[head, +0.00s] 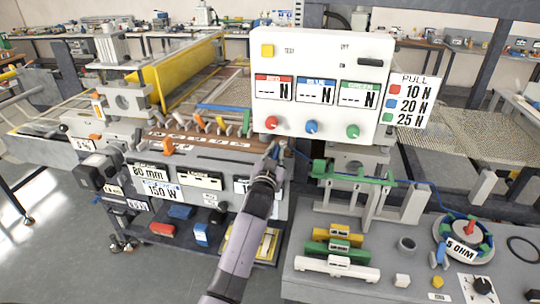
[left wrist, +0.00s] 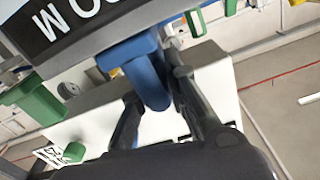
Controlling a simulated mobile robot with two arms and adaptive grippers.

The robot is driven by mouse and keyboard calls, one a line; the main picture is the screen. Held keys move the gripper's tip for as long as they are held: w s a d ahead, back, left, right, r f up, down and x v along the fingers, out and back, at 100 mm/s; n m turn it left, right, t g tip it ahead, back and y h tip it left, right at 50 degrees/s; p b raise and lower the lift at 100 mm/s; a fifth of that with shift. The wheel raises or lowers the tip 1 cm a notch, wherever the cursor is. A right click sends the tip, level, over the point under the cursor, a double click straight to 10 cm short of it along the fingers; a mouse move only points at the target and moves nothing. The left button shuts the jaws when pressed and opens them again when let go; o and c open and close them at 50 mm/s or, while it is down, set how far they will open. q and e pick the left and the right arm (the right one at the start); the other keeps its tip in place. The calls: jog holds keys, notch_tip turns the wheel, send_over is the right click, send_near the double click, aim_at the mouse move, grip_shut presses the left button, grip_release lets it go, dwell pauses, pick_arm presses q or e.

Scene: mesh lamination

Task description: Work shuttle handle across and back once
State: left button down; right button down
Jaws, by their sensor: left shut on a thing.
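My left gripper (head: 276,150) reaches up to the front edge of the machine, just below the white display panel (head: 322,85). In the left wrist view my left gripper (left wrist: 156,92) is shut on a rounded blue handle (left wrist: 148,72), with one dark finger on each side. The handle hangs from a dark grey part with white letters. In the head view the gripper mostly hides the handle. I cannot tell from a label whether it is the shuttle handle. My right gripper does not show.
Several coloured levers stand along the brown strip (head: 186,138) left of the gripper. A green bracket (head: 352,174) with a blue cable is close on the right. The grey bench (head: 330,288) at lower right holds coloured blocks and a reel (head: 463,238). A lower shelf holds small blocks.

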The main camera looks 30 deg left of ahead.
pick_arm(q)
jog(key=shift+w+d, duration=0.1)
jog(key=shift+d, duration=0.25)
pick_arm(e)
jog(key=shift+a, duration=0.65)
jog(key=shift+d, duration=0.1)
pick_arm(q)
jog(key=c, duration=2)
grip_release()
jog(key=o, duration=0.4)
jog(key=shift+d, duration=0.2)
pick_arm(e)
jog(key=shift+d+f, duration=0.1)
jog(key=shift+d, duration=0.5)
pick_arm(q)
jog(key=shift+o, duration=0.2)
jog(key=shift+a, duration=0.25)
jog(key=v, duration=1.2)
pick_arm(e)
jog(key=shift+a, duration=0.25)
